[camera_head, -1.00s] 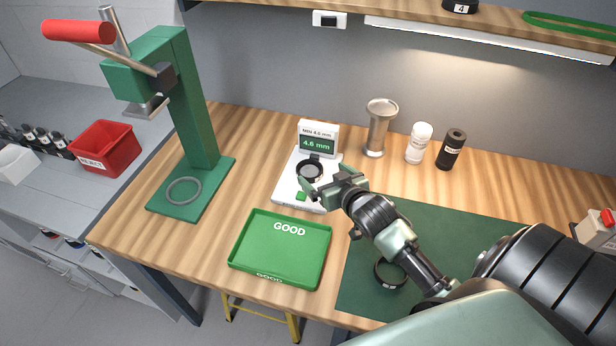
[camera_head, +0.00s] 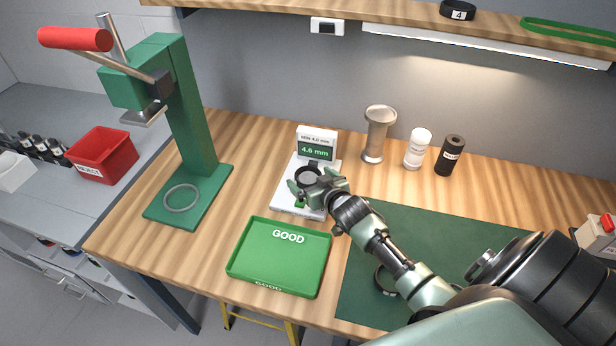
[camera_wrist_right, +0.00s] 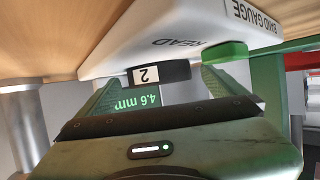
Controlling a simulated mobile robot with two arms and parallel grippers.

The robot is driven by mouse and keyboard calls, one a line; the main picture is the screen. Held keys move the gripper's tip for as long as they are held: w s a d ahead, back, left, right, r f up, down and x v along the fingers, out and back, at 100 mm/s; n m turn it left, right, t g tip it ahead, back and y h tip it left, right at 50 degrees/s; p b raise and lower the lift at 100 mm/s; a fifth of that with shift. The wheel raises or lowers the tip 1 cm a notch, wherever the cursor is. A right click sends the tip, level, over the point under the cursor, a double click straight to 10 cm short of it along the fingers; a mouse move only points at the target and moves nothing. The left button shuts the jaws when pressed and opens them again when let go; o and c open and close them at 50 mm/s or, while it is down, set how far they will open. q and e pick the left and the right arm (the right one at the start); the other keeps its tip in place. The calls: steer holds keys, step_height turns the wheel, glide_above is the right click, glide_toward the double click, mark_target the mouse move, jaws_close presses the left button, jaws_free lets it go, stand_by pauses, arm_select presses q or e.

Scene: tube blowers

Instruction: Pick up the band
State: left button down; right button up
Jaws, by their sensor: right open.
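A black band (camera_head: 307,175) rests on the white band gauge (camera_head: 285,200), whose display reads 4.6 mm. In the right wrist view the band (camera_wrist_right: 160,75) shows a white label with a 2. My right gripper (camera_head: 309,185) is open at the near side of the band. In the right wrist view its green fingers (camera_wrist_right: 163,85) lie either side of the band, with a gap between them; I cannot tell whether either touches it. My left gripper is not in view.
A green GOOD tray (camera_head: 234,262) lies in front of the gauge. A green press (camera_head: 190,120) stands left, with a grey ring (camera_head: 181,209) on its base. A metal cup (camera_head: 378,135) and two bottles stand behind right. Another black band (camera_head: 384,281) lies on the green mat (camera_head: 362,300).

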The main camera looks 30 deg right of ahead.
steer(key=c, duration=1.4)
steer(key=shift+r, duration=0.1)
steer(key=shift+c, duration=0.2)
